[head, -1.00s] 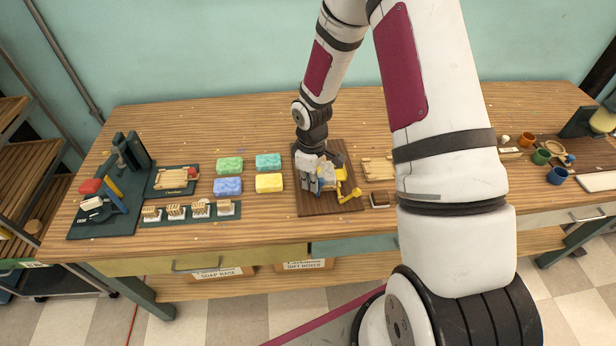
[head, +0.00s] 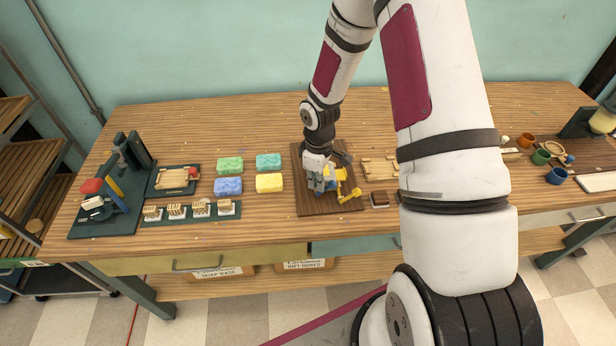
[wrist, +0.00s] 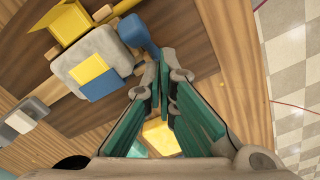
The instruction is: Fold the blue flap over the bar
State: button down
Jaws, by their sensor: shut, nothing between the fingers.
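The pale grey bar (wrist: 72,62) lies on the dark brown board (head: 308,207), seen close in the wrist view. A yellow panel (wrist: 86,71) and a flat blue panel (wrist: 102,86) lie against its face; the blue one looks like the flap. A separate rounded blue piece (wrist: 137,32) stands at the bar's corner, near my fingertips. A yellow part (wrist: 62,22) rises beside the bar. My gripper (wrist: 164,77), with teal pads, is shut and empty, beside the bar. In the head view my gripper hides most of the bar.
Green, teal, blue and yellow blocks (head: 269,183) lie left of the board. A wooden tray (head: 377,170) and a small brown block (head: 379,199) are to its right. A dark press (head: 125,160) stands far left. Cups (head: 541,157) are far right.

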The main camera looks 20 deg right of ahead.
notch_tip(320, 180, up, 7)
jog(key=p, duration=0.2)
jog(key=shift+a, duration=0.4)
jog(key=shift+w, duration=0.15)
dwell(0.5)
jog(key=s+a+r+m+t+h, duration=0.1)
jog(key=s+r+m, duration=0.15)
jog(key=r, duration=0.95)
jog(key=s+a+r+m+t+h, duration=0.15)
jog(key=s+r, duration=0.25)
jog(key=r, duration=0.7)
jog(key=s+a+r+m+t+y, duration=0.1)
jog(key=s+a+r+m, duration=0.1)
jog(key=s+r, duration=0.3)
jog(key=s+a+r+m+t+y+b, duration=0.1)
jog(key=s+r, duration=0.4)
jog(key=s, duration=0.6)
jog(key=shift+s+a+m+t, duration=0.3)
jog(key=shift+a+m+t, duration=0.1)
jog(key=shift+m+t, duration=0.25)
